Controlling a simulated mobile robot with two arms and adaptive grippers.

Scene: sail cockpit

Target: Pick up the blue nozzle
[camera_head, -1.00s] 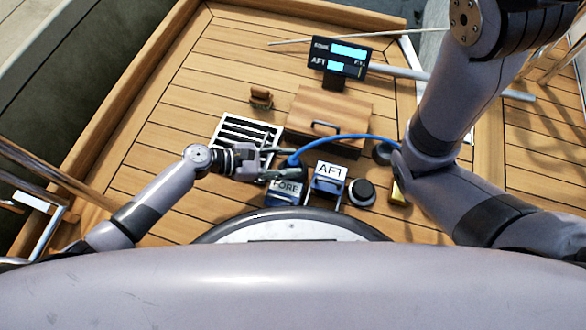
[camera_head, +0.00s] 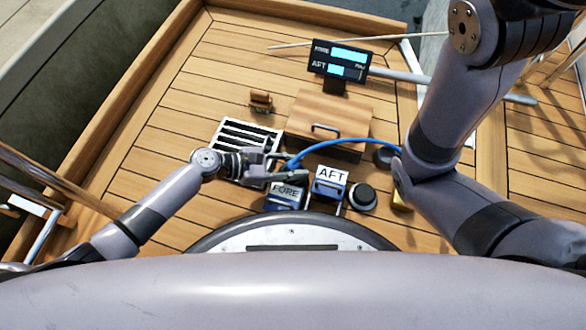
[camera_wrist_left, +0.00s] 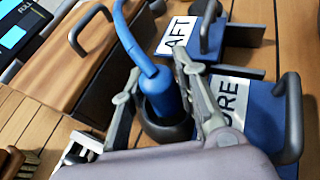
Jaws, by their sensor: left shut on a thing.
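The blue nozzle (camera_wrist_left: 168,92) on its blue hose shows in the left wrist view, with its lower end in a dark round cup (camera_wrist_left: 165,128). The fingers of my left gripper (camera_wrist_left: 158,88) are on either side of the nozzle, shut on it. In the head view the nozzle (camera_head: 292,164) is small beside my left gripper (camera_head: 277,165), just behind the FORE box. I cannot tell whether it is clear of the cup. My right arm comes in at the right, and its gripper is out of view.
Blue boxes marked FORE (camera_head: 285,196) and AFT (camera_head: 330,180) stand close to the left gripper. Behind are a wooden box with a handle (camera_head: 335,112), a grating (camera_head: 245,135), a brush (camera_head: 261,101) and a display (camera_head: 339,60). The hose (camera_head: 345,141) arcs right. Open deck lies left.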

